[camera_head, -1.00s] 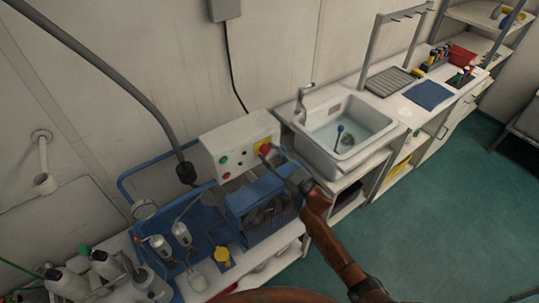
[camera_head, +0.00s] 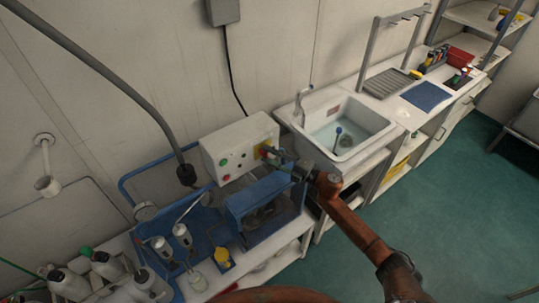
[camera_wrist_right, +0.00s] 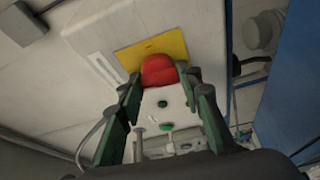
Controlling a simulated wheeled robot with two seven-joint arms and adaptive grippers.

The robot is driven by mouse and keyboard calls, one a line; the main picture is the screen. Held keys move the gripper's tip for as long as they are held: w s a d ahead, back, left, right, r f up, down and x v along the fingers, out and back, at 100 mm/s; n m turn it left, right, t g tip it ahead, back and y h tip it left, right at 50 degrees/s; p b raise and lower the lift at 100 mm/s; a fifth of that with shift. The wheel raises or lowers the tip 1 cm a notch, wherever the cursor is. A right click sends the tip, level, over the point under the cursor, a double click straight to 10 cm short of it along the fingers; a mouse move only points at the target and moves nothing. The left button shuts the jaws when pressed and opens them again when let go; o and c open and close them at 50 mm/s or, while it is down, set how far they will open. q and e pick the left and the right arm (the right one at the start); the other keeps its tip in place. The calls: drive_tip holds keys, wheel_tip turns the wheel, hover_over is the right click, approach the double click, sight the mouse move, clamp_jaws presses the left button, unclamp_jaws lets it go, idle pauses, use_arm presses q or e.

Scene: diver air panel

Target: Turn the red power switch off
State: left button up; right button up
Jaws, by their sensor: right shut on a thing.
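The red power switch (camera_wrist_right: 160,70) sits on a yellow plate (camera_wrist_right: 152,48) on the front of a white control box (camera_head: 238,141). In the right wrist view, the fingertips of my right gripper (camera_wrist_right: 163,84) are on either side of the red knob and shut on it. In the head view, my right gripper (camera_head: 272,154) is at the right end of the box front. It hides most of the switch there, and a bit of the yellow plate shows beside it. My left gripper is not in view.
Green and red buttons (camera_head: 224,161) are on the box's left part. A blue-framed unit (camera_head: 258,205) stands just below the box. A sink (camera_head: 345,125) is to the right. Bottles (camera_head: 105,265) and gauges crowd the bench at left.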

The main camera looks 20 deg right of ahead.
drive_tip(key=shift+n, duration=0.5)
drive_tip(key=o, duration=1.2)
drive_tip(key=shift+c, duration=0.2)
drive_tip(key=v, duration=1.2)
drive_tip(key=shift+r, duration=0.25)
drive_tip(key=shift+d, duration=0.1)
